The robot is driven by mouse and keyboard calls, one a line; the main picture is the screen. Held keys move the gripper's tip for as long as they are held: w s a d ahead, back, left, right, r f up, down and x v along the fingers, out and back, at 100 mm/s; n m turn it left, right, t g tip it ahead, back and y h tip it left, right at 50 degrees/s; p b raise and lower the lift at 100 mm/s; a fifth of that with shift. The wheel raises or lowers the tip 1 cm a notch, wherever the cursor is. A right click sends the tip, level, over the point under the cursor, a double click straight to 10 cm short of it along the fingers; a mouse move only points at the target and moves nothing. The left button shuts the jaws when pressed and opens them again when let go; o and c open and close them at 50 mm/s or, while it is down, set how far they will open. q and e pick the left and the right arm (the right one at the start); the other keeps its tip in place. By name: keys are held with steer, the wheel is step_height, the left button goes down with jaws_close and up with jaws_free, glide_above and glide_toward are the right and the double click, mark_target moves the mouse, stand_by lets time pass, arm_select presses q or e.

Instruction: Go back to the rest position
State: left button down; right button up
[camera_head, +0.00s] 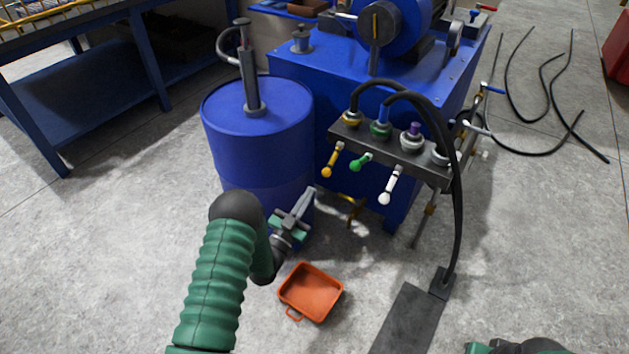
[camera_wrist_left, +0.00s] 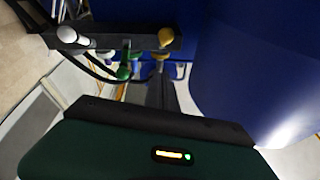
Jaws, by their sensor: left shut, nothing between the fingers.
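My left gripper (camera_head: 306,204) is shut and empty in the head view. It is in front of the lower right side of the blue barrel (camera_head: 228,132), below the yellow handle (camera_head: 333,161). My left arm, in a green ribbed sleeve, comes up from the bottom left. In the left wrist view the gripper's fingers (camera_wrist_left: 162,92) point toward the valve manifold. A small green and black part at the bottom right edge of the head view seems to belong to my right arm. No right gripper fingers show.
A manifold (camera_head: 390,150) with yellow, green and white (camera_head: 391,186) handles is mounted on the blue machine (camera_head: 330,75). An orange tray (camera_head: 311,291) lies on the floor below. Black hoses (camera_head: 455,215) hang at the right. A blue shelf (camera_head: 80,85) stands at the left.

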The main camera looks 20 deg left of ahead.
arm_select(q)
steer(key=shift+s, duration=0.15)
stand_by(0.3)
steer(key=d+r+n+g+y+p, duration=0.1)
steer(key=d+r+g+y, duration=0.2)
steer(key=g, duration=0.6)
steer(key=s+d+r+n+g+p, duration=0.1)
steer(key=s+d+g, duration=0.2)
steer(key=s, duration=0.6)
steer(key=s+d+r+g+h+p, duration=0.15)
steer(key=s+g, duration=0.25)
steer(key=s, duration=0.5)
steer(key=s+d+r+n+g+p, duration=0.1)
steer(key=s+d+g, duration=0.2)
steer(key=s, duration=0.7)
steer(key=w+p+v, duration=0.3)
steer(key=p+v, duration=1.4)
steer(key=w+d+r+p+v, duration=0.1)
steer(key=w+p+v, duration=0.3)
steer(key=p+v, duration=1.3)
steer(key=shift+w+r+p, duration=0.5)
steer(key=shift+r+p, duration=0.15)
steer(key=shift+p, duration=0.1)
